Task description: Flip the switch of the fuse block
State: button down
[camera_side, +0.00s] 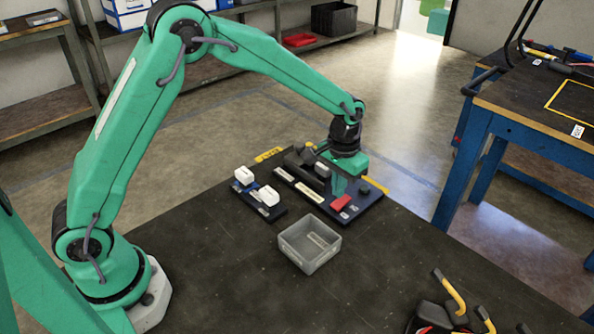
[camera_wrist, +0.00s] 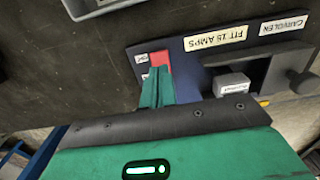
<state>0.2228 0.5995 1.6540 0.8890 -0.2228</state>
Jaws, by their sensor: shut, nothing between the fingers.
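The fuse block is a dark blue board (camera_side: 362,208) on the bench top, with a "FIT 15 AMPS" label that also shows on the board in the wrist view (camera_wrist: 190,55). Its red switch (camera_side: 340,202) sits near the front right end; in the wrist view the red switch (camera_wrist: 160,58) shows just beyond my fingertips. My gripper (camera_wrist: 156,72) is shut and empty, with its green fingers together over the switch's near edge. I cannot tell whether they touch it. In the side view my gripper (camera_side: 345,182) is over the board, behind the switch. The fingers hide part of the switch.
A grey fuse piece (camera_wrist: 232,84) and dark grey housing stand on the board beside my fingers. A small dark blue holder (camera_side: 274,212) with white blocks (camera_side: 244,175) lies left. A grey bin (camera_side: 310,243) stands in front. Yellow-handled tools (camera_side: 452,295) lie front right.

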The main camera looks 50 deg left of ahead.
aim_at(336, 205)
jog(key=shift+r, duration=2.05)
jog(key=shift+r, duration=0.1)
jog(key=s+a+r+t, duration=0.1)
jog(key=s+a+r, duration=0.2)
jog(key=s+r, duration=0.35)
jog(key=s+a+r+t, duration=0.2)
jog(key=s+a+r, duration=0.25)
jog(key=r, duration=0.25)
jog(key=s+a+r+t, duration=0.1)
jog(key=s+a+t, duration=0.1)
jog(key=s, duration=1.3)
jog(key=shift+a+t, duration=0.3)
jog(key=shift+a, duration=0.45)
